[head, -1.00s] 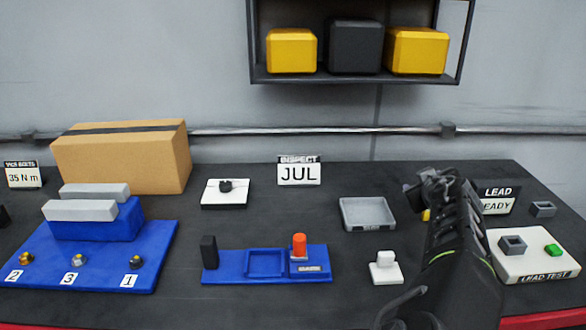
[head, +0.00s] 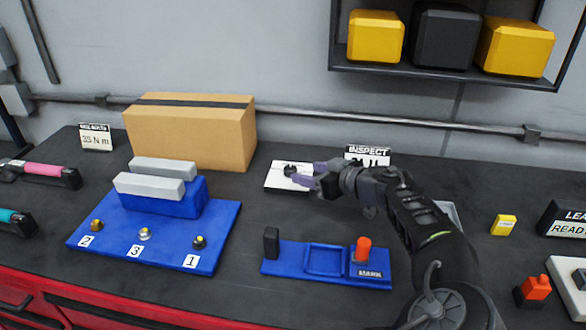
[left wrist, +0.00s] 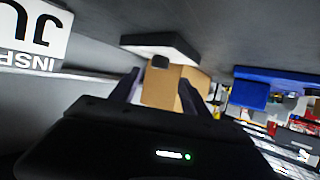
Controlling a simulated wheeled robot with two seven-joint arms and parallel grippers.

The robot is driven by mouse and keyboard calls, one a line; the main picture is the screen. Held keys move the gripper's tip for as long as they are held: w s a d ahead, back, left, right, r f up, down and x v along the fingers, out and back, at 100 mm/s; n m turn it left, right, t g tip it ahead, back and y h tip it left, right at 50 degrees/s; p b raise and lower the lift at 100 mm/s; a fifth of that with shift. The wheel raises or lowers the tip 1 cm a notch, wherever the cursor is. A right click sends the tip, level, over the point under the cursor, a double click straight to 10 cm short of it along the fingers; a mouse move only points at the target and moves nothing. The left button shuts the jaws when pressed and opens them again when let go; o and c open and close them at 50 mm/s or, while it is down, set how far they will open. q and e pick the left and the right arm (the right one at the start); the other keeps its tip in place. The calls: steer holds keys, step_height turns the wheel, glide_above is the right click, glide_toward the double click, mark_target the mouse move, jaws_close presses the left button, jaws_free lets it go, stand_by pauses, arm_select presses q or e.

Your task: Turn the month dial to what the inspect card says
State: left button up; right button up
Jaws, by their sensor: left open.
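The month dial is a white plate (head: 277,182) with a small black knob (head: 290,170), flat on the table in the head view. My left gripper (head: 309,174) is open just right of the knob, its fingers pointing left over the plate's right side. In the left wrist view the knob (left wrist: 160,62) shows between the open fingers (left wrist: 158,92), seemingly beyond their tips; contact cannot be told. The inspect card (head: 367,149) stands behind my gripper, its lower half partly hidden. The wrist view shows the card (left wrist: 35,35) upside down with "JU" readable. My right gripper is out of view.
A cardboard box (head: 190,135) stands left of the dial. A blue fixture (head: 215,241) with grey bars is at left. A blue tray (head: 290,272) with an orange-topped peg (head: 363,249) lies in front. A yellow block (head: 504,225) is at right.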

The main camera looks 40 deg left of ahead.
mark_target(293, 169)
arm_select(q)
steer(key=p+x, duration=0.1)
steer(key=x, duration=0.5)
steer(key=shift+p, duration=0.4)
steer(key=shift+w+a+f, duration=0.2)
steer(key=shift+a+f, duration=0.1)
steer(key=shift+a, duration=0.15)
jaws_close()
